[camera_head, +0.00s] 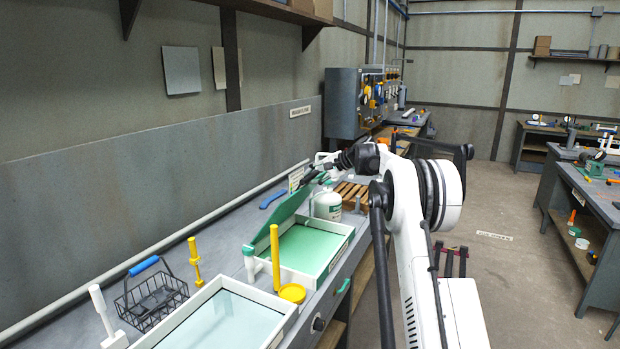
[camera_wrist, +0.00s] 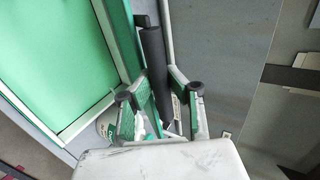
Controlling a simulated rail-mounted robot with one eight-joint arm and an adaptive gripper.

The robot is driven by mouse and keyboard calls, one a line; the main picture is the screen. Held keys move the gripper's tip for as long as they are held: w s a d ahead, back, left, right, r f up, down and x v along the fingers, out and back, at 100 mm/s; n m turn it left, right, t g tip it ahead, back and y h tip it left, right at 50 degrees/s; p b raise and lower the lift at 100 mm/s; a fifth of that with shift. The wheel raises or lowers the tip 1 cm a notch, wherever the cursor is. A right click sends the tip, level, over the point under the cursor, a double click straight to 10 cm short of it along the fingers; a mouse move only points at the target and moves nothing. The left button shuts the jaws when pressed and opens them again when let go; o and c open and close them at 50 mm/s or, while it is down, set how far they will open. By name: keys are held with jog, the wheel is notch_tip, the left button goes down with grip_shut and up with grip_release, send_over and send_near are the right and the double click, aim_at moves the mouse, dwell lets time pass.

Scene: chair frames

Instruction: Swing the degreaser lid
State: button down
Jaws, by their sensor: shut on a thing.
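The degreaser lid (camera_head: 283,216) is a green panel standing tilted up along the wall side of a white-rimmed tank (camera_head: 345,240) with green liquid. In the wrist view the lid (camera_wrist: 128,45) shows nearly edge-on beside the green liquid, with a dark round bar (camera_wrist: 154,65) along it. My gripper (camera_head: 325,172) is at the lid's raised far end in the head view. The exact contact is partly hidden.
A white jug (camera_head: 327,206) stands close beyond the tank. A pale-blue tank (camera_head: 225,320), a wire basket (camera_head: 150,300) with a blue handle and a yellow post (camera_head: 194,262) are nearer. The wall panel (camera_head: 150,190) runs behind the bench. The aisle floor (camera_head: 510,270) at right is clear.

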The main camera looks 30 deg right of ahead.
jog(key=s+d+f+b, duration=0.3)
jog(key=s+f+b, duration=0.1)
jog(key=s+f, duration=0.1)
jog(key=shift+d+f, duration=0.15)
jog(key=shift+d, duration=0.15)
dwell(0.4)
jog(key=s+d+f+b, duration=0.2)
jog(key=s+f+b, duration=0.1)
jog(key=f, duration=0.3)
jog(key=shift+s+d+f+b, duration=0.3)
jog(key=shift+s+d+b, duration=0.1)
jog(key=shift+b, duration=0.15)
dwell(0.3)
notch_tip(320, 180, down, 8)
jog(key=s+d+b, duration=0.1)
jog(key=s+b, duration=0.1)
jog(key=b, duration=0.2)
jog(key=shift+s+d+r, duration=0.15)
jog(key=shift+d+r, duration=0.05)
jog(key=shift+d, duration=0.15)
jog(key=c, duration=1.6)
grip_release()
jog(key=shift+s+d+r, duration=0.1)
jog(key=shift+c, duration=0.2)
